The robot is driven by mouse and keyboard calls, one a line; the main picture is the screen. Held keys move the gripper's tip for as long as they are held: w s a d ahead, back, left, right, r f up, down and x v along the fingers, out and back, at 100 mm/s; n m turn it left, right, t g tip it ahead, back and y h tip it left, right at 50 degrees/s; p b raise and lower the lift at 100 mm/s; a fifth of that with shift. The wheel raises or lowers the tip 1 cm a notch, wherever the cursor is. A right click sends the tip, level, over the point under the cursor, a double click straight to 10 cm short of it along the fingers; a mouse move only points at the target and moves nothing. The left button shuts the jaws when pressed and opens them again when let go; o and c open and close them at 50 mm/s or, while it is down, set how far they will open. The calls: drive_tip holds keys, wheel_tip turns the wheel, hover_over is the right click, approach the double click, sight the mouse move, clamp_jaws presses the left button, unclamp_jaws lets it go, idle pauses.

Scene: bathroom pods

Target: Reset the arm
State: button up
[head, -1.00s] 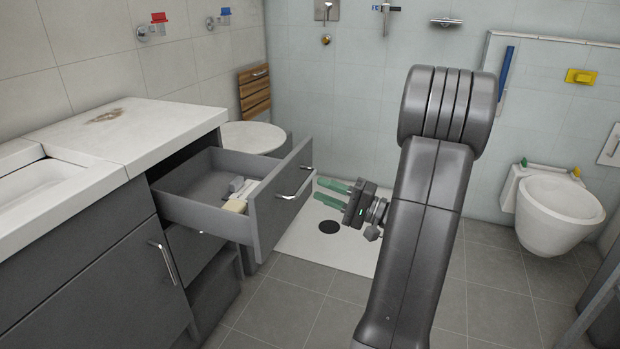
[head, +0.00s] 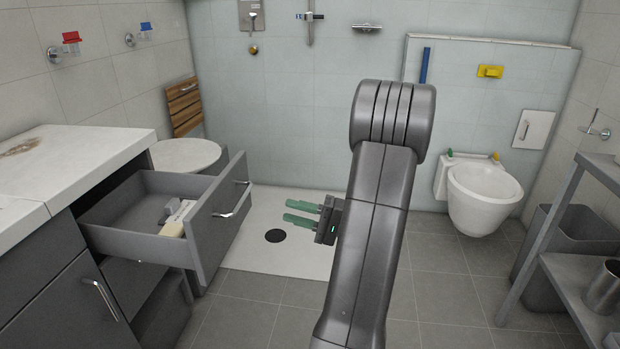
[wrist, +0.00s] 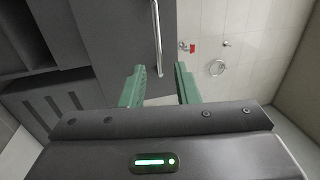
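My gripper (head: 301,213) has two green fingers and points left in the head view, toward the open drawer, with clear air between. The fingers are apart with nothing between them, also in the wrist view (wrist: 160,85). My grey arm rises in the middle of the head view and hides part of the wrist. The grey drawer (head: 215,215) is pulled out of the vanity and holds a cream block (head: 178,219) and small grey items. Its front and bar handle (wrist: 157,40) show in the wrist view beyond the fingers.
The vanity counter (head: 95,150) is at the left. A white shower tray (head: 255,250) with a dark drain lies beyond my gripper. A toilet (head: 482,195) hangs on the right wall area. A grey shelf rack (head: 575,270) with a metal cup stands at the right. Floor between is clear.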

sight(244, 199)
drive_tip(key=b+x, duration=0.2)
drive_tip(key=x, duration=1.1)
drive_tip(key=shift+s+a+f, duration=0.1)
drive_tip(key=shift+a, duration=0.3)
drive_tip(key=shift+d, duration=0.15)
